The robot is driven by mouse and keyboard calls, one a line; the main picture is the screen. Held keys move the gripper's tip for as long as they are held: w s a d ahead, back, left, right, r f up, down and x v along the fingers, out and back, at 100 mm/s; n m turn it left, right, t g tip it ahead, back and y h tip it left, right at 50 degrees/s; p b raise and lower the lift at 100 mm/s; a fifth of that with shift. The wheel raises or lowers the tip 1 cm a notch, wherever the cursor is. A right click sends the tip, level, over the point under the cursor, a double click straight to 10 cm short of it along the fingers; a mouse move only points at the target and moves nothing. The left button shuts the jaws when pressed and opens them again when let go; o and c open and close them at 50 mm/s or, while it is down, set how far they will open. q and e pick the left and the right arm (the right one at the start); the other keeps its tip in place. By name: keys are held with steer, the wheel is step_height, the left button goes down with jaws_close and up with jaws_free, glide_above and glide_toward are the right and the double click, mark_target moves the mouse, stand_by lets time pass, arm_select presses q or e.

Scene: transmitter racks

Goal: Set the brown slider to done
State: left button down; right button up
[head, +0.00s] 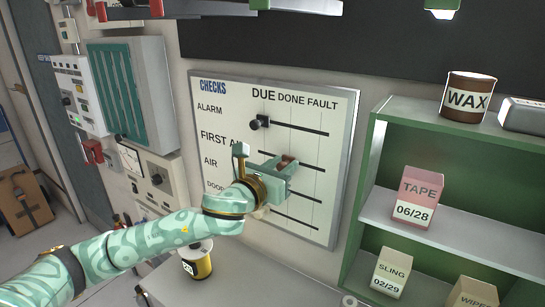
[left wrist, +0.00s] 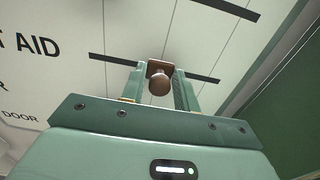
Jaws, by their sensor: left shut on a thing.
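The white checks board (head: 225,95) hangs on the wall, with rows ALARM, FIRST AID, AIR and a partly covered DOOR, and columns DUE, DONE and FAULT. The brown slider (head: 288,160) is on the FIRST AID row, near the middle of its slot, about in the DONE column. Its round knob (left wrist: 159,82) shows between my fingers in the left wrist view. My left gripper (head: 284,168) is shut on this slider; its fingers (left wrist: 160,90) stand on either side of it. My right gripper is not in view.
A black slider (head: 260,122) sits at the DUE end of the ALARM slot. A green shelf (head: 440,125) with a WAX can (head: 467,97) and several boxes stands on the right. A yellow-banded can (head: 197,262) stands on the counter (head: 245,275) below my left arm.

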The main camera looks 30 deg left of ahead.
arm_select(q)
steer(key=c, duration=1.3)
jaws_free()
steer(key=s+a+p, duration=0.1)
steer(key=s+p, duration=0.5)
steer(key=s, duration=1)
steer(key=shift+s+a, duration=0.15)
steer(key=shift+a, duration=0.05)
steer(key=shift+f, duration=0.1)
